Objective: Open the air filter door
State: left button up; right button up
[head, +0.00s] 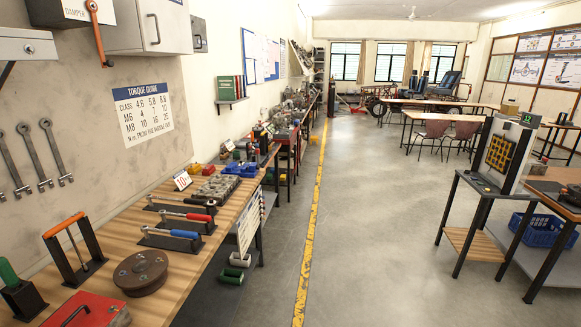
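No door marked as an air filter door can be read in the head view. A grey wall box (147,26) at the upper left has a front panel with a dark bar handle (154,29); the panel looks shut. I cannot tell whether this is the air filter door. Left of it is a unit labelled "DAMPER" (75,12), with an orange-handled lever (97,28) hanging down. The tops of both are cut off by the frame. Neither of my grippers shows in this view.
A long wooden bench (205,245) along the left wall holds tools, a round brown disc (141,273) and a red box (86,311). Grey floor right of the yellow line (313,200) is clear. A small stand (486,190) and blue crate (543,230) are at right.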

aim_at(199, 33)
jog(key=i+l+z, duration=0.1)
jog(key=i, duration=0.95)
jog(key=i+l, duration=0.2)
jog(key=i, duration=0.85)
jog(key=i+l+u, duration=0.1)
jog(key=i+u, duration=0.35)
jog(key=i+l+u, duration=0.2)
jog(key=u, duration=0.2)
jog(key=i+l+u, duration=0.25)
jog(key=u, duration=0.2)
jog(key=i+l+u, duration=0.2)
jog(key=l+u, duration=0.2)
jog(key=i+l+u, duration=0.15)
jog(key=l+u, duration=0.3)
